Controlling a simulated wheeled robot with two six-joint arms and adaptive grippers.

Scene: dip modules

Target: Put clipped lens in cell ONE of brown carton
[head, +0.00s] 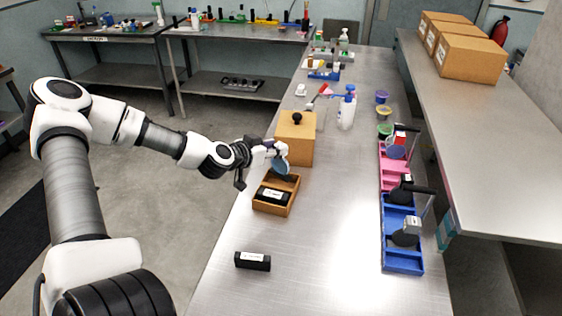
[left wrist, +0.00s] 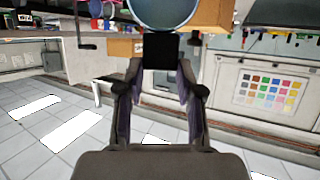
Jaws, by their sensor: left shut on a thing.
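My left gripper (head: 268,151) is shut on the clipped lens, a round blue-grey disc (head: 280,165) held above the far part of the brown carton (head: 271,210). In the left wrist view the gripper (left wrist: 160,78) has its fingers on either side of the lens's black clip (left wrist: 160,50), with the disc (left wrist: 162,10) beyond it. The carton is open on the table. The far part is partly hidden by the lens, and I cannot read any cell mark. My right gripper is not in view.
A wooden box with a black knob (head: 295,140) stands just behind the carton. A loose black block (head: 252,261) lies in front of it. Blue (head: 403,268) and pink trays line the right side. A spray bottle (head: 347,110) stands farther back. The table's middle is clear.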

